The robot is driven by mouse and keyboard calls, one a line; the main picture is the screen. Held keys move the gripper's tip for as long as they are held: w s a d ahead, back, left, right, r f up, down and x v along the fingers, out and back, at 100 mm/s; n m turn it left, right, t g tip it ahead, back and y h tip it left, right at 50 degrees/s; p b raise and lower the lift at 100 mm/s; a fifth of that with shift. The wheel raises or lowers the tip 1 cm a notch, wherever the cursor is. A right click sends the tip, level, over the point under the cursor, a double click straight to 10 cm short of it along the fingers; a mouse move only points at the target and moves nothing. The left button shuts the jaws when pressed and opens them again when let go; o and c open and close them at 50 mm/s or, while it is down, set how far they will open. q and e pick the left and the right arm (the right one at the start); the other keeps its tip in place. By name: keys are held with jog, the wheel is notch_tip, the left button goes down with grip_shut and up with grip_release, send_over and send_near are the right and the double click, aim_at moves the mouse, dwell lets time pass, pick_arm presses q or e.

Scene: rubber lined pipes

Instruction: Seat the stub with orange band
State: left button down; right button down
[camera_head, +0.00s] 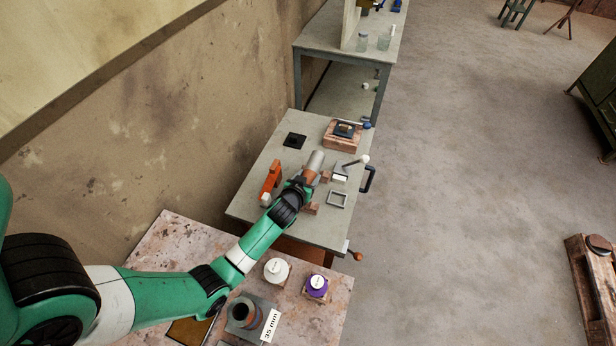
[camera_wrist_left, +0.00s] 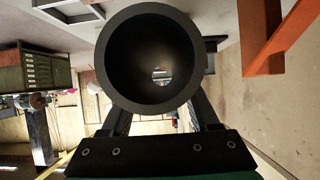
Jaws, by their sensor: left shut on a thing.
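The stub (camera_head: 316,161) is a grey pipe piece with an orange band (camera_head: 309,177) at its lower part in the head view. My left gripper (camera_head: 301,186) is shut on it, above the far grey table. In the left wrist view the stub's open end (camera_wrist_left: 150,100) faces the camera, with a thick dark ring and a hollow bore, between my gripper's fingers (camera_wrist_left: 158,118). The band is not visible there. I cannot tell whether the stub touches anything below. A short upright pipe (camera_head: 240,314) with a "35 mm" label stands on the near table. My right gripper is not in view.
An orange bracket (camera_head: 270,183) stands left of the gripper. A small square frame (camera_head: 338,199) and a wooden block (camera_head: 342,142) with a dark top lie on the far table. A white-lidded jar (camera_head: 277,271) and a purple-lidded jar (camera_head: 316,286) stand on the near table.

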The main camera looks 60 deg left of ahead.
pick_arm(q)
jog(key=shift+f+b, duration=1.75)
jog(key=shift+f, duration=0.3)
jog(key=shift+f+b, duration=0.45)
jog(key=shift+c, duration=0.3)
grip_release()
jog(key=shift+s+d+r+p, duration=0.2)
jog(key=shift+r+p, duration=0.05)
jog(key=shift+p, duration=0.2)
jog(key=p+v, duration=0.6)
jog(key=v, duration=0.4)
jog(key=shift+s+d, duration=0.3)
jog(key=shift+s, duration=0.05)
